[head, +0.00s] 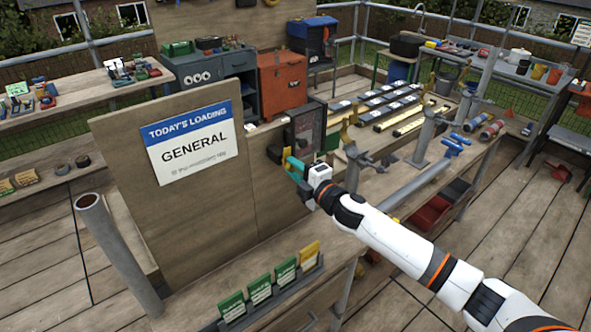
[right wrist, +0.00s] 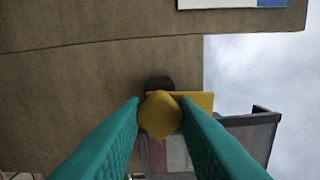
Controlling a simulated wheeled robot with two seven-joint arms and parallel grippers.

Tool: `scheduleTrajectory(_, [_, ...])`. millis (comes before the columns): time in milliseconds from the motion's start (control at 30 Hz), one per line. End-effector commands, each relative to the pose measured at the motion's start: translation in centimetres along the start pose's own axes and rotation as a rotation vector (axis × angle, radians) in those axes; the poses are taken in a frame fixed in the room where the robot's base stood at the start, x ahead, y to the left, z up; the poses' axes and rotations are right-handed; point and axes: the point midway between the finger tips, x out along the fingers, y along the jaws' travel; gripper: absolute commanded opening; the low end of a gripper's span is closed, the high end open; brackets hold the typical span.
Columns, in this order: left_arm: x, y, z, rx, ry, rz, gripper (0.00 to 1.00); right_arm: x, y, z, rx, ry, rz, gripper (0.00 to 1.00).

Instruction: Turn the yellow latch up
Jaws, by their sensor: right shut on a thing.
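The yellow latch (right wrist: 160,115) sits at the edge of the brown board, beside a dark-framed case (head: 305,132). In the right wrist view its rounded knob is between the teal fingertips of my right gripper (right wrist: 160,117), which touch it on both sides. A flat yellow part extends right from the knob there, toward the sky side. In the head view a bit of the latch (head: 287,153) shows just above my right gripper (head: 292,165); the fingers hide the rest. My left gripper is not in view.
The brown board (head: 215,215) carries a "GENERAL" loading sign (head: 194,143). A rack of green and yellow cards (head: 272,284) stands in front. A metal post (head: 118,252) rises at the left. Pipes and clamps (head: 425,135) stand right of the case, near my arm.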

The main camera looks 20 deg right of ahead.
Motion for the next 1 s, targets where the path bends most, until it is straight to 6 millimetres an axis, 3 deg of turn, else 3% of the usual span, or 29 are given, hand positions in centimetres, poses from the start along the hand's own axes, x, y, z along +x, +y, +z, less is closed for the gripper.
scheduleTrajectory(733, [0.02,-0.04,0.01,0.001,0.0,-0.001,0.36,-0.04,0.17,0.0,-0.088,0.0,0.003,0.04])
scheduleTrajectory(767, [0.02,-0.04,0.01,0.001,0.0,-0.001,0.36,-0.04,0.18,0.0,-0.088,0.0,0.003,0.3])
scheduleTrajectory(800, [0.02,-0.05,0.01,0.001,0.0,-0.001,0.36,-0.04,0.17,0.0,-0.088,0.0,0.003,0.37])
scheduleTrajectory(867, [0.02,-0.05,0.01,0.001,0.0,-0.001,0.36,-0.03,0.15,0.0,-0.087,0.0,0.002,0.47])
scheduleTrajectory(1000, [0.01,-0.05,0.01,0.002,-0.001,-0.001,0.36,-0.02,0.09,-0.01,-0.086,0.0,0.001,0.48])
